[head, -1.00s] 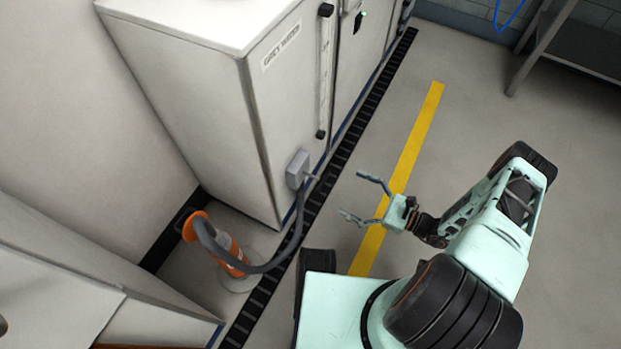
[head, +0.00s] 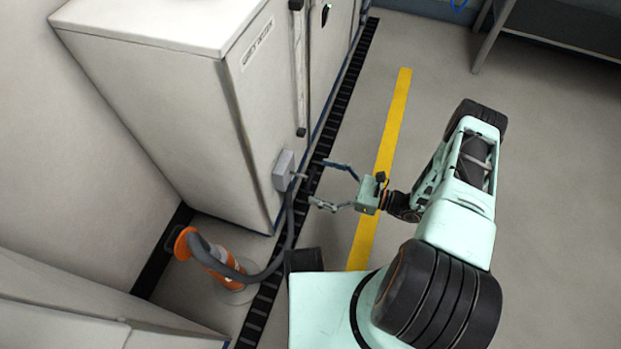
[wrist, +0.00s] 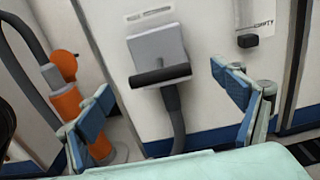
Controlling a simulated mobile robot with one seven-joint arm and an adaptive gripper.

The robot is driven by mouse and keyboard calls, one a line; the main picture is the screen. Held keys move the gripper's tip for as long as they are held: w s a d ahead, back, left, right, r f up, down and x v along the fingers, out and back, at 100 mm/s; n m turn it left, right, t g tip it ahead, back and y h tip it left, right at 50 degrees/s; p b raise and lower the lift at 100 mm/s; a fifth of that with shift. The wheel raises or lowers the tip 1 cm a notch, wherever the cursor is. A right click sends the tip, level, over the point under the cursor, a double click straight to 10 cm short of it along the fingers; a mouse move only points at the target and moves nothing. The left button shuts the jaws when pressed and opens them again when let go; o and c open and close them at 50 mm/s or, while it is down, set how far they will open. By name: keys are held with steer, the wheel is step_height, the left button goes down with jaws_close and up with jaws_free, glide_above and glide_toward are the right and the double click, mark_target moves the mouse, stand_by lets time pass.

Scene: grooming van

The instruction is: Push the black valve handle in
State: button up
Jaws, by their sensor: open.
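The black valve handle (wrist: 160,75) is a short dark bar across the front of a grey valve box (wrist: 155,48) in the wrist view. In the head view the grey box (head: 283,170) sits low on the side of the white cabinet, and the handle is small and hard to make out at its right. My gripper (head: 318,184) is open, its two blue-tipped fingers spread and pointing left at the box. In the wrist view the fingers of my gripper (wrist: 168,105) lie left and right of the handle. I see no contact, and nothing is between the fingers.
A grey hose (head: 289,218) runs from the box down to an orange device (head: 209,257) on the floor at left. The white cabinet (head: 165,110) labelled "GREY WATER" stands behind. A dark floor grate (head: 331,137) runs along it.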

mark_target(311, 177)
steer(key=shift+x, duration=1.65)
steer(key=shift+c, duration=0.2)
